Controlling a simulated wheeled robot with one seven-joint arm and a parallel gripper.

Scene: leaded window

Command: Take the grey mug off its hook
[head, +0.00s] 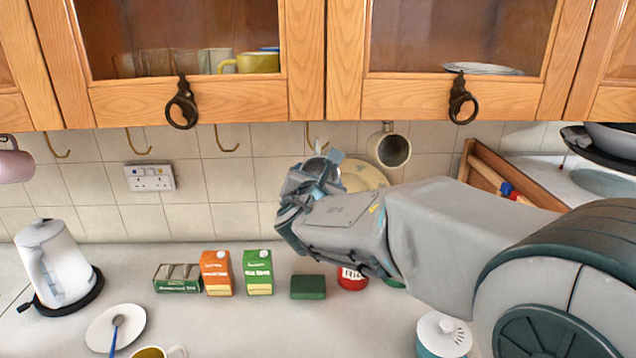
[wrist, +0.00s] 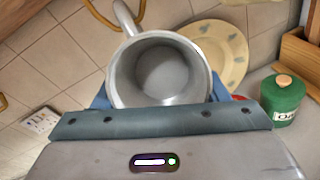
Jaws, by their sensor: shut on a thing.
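The grey mug (wrist: 158,72) sits between the blue fingers of my gripper (wrist: 160,93) in the wrist view, its open mouth facing the camera. Its handle points up and left, close to a brass hook (wrist: 101,14). I cannot tell whether the hook still passes through the handle. In the head view my gripper (head: 318,178) is up at the tiled wall below the cabinets, shut on the mug and hiding most of it. A hook (head: 309,134) shows just above the gripper.
Another mug (head: 392,150) hangs just right of my gripper, near a patterned plate (head: 363,176) against the wall. A pink mug (head: 13,163) hangs far left. Cartons (head: 216,273), a green block (head: 308,287) and a red tin (head: 352,277) stand below. Cabinets (head: 190,100) overhang above.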

